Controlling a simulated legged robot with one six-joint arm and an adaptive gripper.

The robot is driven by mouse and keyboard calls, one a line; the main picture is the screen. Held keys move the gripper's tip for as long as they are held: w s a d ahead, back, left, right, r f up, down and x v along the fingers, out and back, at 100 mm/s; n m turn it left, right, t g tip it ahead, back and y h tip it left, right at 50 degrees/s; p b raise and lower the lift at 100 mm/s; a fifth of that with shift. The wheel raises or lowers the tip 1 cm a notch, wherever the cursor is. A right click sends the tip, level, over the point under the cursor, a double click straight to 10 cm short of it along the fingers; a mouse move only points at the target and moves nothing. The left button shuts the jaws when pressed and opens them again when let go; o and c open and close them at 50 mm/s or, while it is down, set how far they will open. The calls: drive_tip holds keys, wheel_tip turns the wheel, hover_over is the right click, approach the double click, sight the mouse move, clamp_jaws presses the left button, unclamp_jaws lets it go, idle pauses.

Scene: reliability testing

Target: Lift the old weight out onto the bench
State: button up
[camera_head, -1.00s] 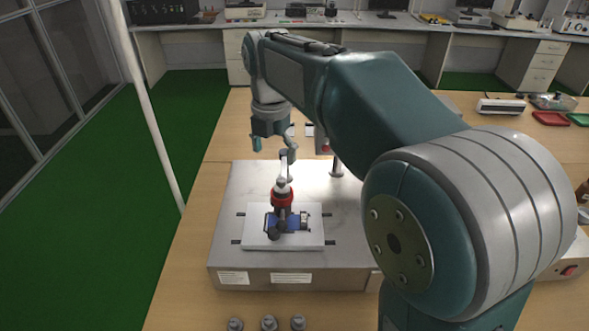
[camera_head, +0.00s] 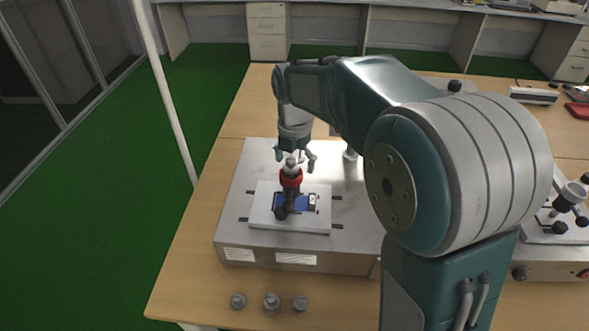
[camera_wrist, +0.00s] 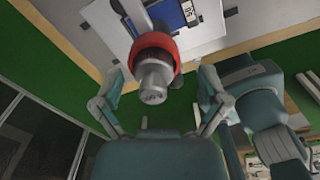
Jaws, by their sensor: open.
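A grey cylindrical weight (camera_head: 291,166) sits upright in the red ring holder (camera_head: 291,178) of the tester, above a white plate with a blue piece on it. In the wrist view the weight (camera_wrist: 153,83) shows its flat, marked end, with the red collar (camera_wrist: 152,46) around it. My gripper (camera_head: 296,157) is open, right at the weight in the head view. In the wrist view its two fingers (camera_wrist: 158,92) stand apart on either side of the weight, with gaps visible.
Several small grey weights, one of them here (camera_head: 271,301), stand in a row on the wooden bench (camera_head: 190,285) in front of the metal tester base (camera_head: 300,257). The bench left of the base is clear. Another device (camera_head: 560,225) stands at the right.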

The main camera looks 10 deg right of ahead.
drive_tip(key=shift+a+f, duration=0.15)
drive_tip(key=shift+f, duration=0.1)
drive_tip(key=shift+a, duration=0.6)
drive_tip(key=shift+c, duration=1.2)
drive_tip(key=shift+d, duration=0.25)
clamp_jaws()
drive_tip(key=shift+d, duration=0.25)
drive_tip(key=shift+a, duration=0.1)
